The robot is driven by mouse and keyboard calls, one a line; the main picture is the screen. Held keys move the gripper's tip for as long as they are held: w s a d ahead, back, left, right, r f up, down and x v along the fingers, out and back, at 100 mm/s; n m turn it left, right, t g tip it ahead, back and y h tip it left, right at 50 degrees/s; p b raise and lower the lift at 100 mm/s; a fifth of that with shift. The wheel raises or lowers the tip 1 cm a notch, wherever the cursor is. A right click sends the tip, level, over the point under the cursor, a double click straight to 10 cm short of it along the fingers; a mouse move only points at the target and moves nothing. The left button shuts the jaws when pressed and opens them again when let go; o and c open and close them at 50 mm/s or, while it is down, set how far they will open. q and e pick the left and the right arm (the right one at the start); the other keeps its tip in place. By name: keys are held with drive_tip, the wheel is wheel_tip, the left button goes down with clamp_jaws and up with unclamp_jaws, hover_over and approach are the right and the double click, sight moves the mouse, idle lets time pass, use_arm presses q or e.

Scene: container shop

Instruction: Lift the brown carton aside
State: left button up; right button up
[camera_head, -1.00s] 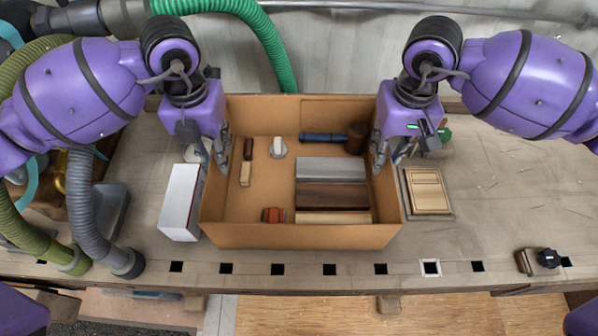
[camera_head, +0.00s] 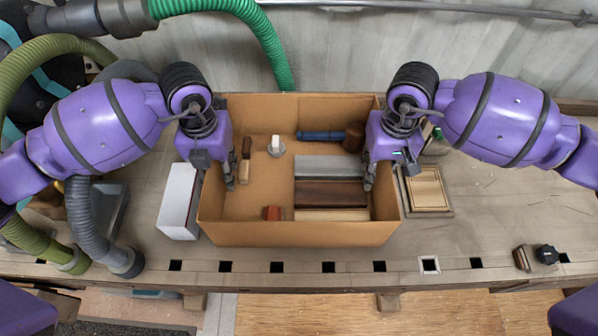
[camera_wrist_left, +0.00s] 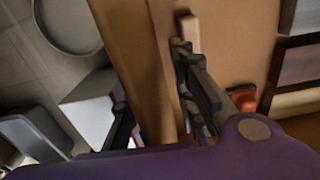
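The open brown carton (camera_head: 300,234) stands on the workbench; its left wall (camera_wrist_left: 125,50) shows in the left wrist view. My left gripper (camera_head: 222,172) is at this wall. In the left wrist view its fingers are apart, one inside the carton and one outside, with the wall between them. My right gripper (camera_head: 372,176) is at the carton's right wall, with a finger showing inside; its other finger is hidden, so its opening is unclear. The carton holds a mallet (camera_head: 354,137), several flat blocks (camera_head: 330,192), a red piece (camera_head: 272,213) and small wooden parts (camera_head: 244,172).
A white box (camera_head: 178,200) stands close to the carton's left side. A framed wooden panel (camera_head: 427,190) lies just right of it. A grey hose (camera_head: 82,220) is farther left. A small black knob (camera_head: 545,255) lies at the front right. The bench right of the panel is mostly clear.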

use_arm(q)
clamp_jaws()
use_arm(e)
clamp_jaws()
use_arm(q)
drive_tip(key=shift+w+r, duration=0.1)
drive_tip(key=shift+r, duration=0.05)
use_arm(e)
drive_tip(key=shift+r, duration=0.15)
